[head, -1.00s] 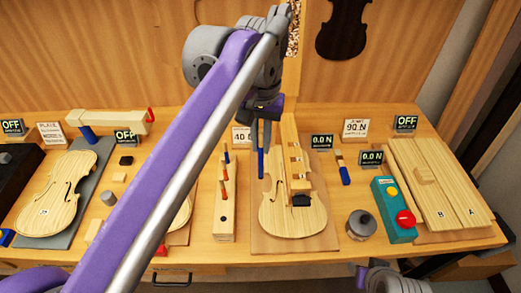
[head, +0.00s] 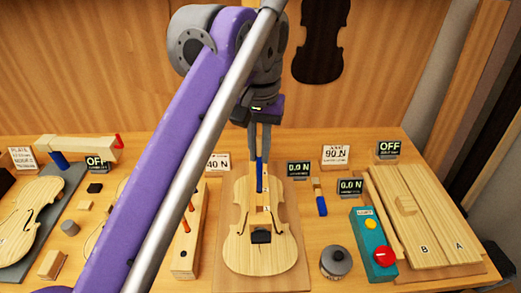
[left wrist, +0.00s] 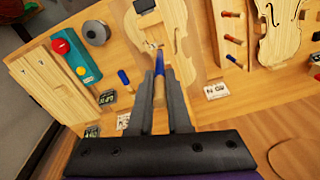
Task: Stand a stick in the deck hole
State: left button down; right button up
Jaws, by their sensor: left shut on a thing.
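My left gripper (head: 260,152) is shut on a thin stick (head: 259,177) with a blue end, held roughly upright. In the left wrist view the stick (left wrist: 159,90) runs out between the two dark fingers (left wrist: 160,112), its blue part pointing toward the violin-shaped deck. The pale deck (head: 262,258) lies on a brown board (head: 303,225), with a dark piece (head: 261,237) on its middle. The blue end appears over the deck's upper half along its midline. I cannot tell whether it touches. The deck hole is not clear. My right gripper is out of view.
A wooden rack (head: 186,258) with red-topped sticks stands left of the deck. A short blue-ended piece (head: 320,203), a grey round weight (head: 336,262) and a teal button box (head: 374,240) are to the right. Planks (head: 440,225) lie farther right.

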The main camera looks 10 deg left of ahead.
aim_at(260, 190)
pick_arm(q)
notch_tip(260, 190, down, 4)
jog(key=shift+r+b, duration=0.1)
jog(key=shift+b, duration=0.75)
jog(key=shift+f+b, duration=0.5)
jog(key=shift+f, duration=0.55)
jog(key=shift+p, duration=0.65)
dwell(0.7)
